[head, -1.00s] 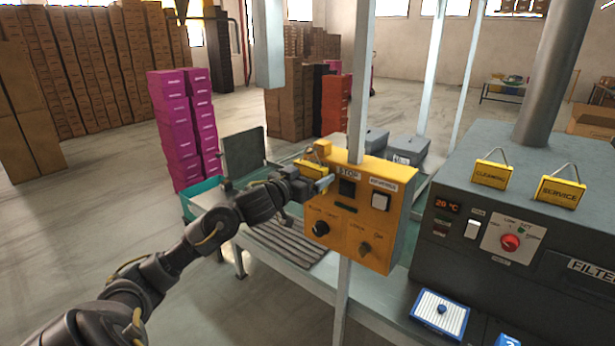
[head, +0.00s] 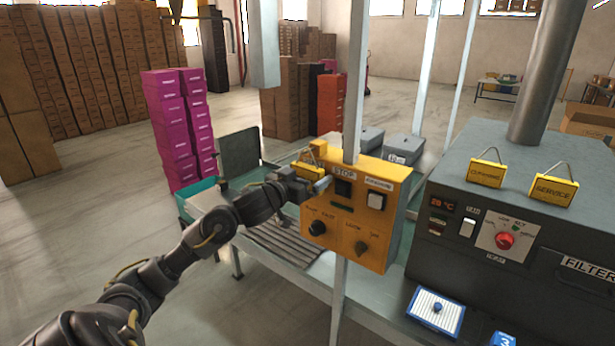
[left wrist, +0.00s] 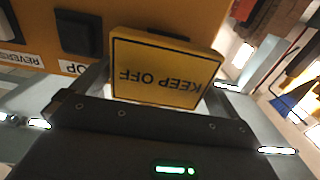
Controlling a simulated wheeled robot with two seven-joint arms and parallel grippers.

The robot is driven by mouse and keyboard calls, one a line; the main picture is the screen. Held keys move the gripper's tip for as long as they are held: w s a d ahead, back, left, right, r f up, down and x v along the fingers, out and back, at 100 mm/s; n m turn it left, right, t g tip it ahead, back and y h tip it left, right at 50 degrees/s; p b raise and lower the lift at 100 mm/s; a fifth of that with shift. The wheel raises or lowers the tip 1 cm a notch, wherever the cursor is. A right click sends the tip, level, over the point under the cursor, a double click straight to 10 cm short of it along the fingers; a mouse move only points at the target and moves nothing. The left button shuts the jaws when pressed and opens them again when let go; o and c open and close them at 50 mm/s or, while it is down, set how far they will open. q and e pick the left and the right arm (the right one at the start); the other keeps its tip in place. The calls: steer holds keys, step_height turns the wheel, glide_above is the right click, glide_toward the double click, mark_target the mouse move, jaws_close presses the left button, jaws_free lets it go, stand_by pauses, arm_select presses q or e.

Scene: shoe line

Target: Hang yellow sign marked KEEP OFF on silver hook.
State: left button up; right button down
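The yellow KEEP OFF sign (head: 308,170) is at the upper left corner of the yellow control box, with a thin loop above it. In the left wrist view, its lettered face (left wrist: 165,72) shows upside down, with the box behind it. My left gripper (head: 308,184) is at the sign. In the wrist view its fingers (left wrist: 160,92) stand wide apart on either side of the sign; whether they press on its edges is unclear. I cannot pick out a free silver hook. My right gripper is not in view.
The yellow control box (head: 345,250) on a pale post has a black STOP button and knobs. CLEANING (head: 486,174) and SERVICE (head: 553,190) signs are on the dark machine (head: 470,270) at right. A conveyor bench (head: 290,240) lies behind the box.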

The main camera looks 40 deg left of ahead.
arm_select(q)
steer(key=shift+s+f, duration=0.1)
steer(key=shift+s, duration=0.05)
steer(key=s+b, duration=0.2)
steer(key=s, duration=0.8)
steer(key=shift+s+d, duration=0.15)
steer(key=shift+s, duration=0.1)
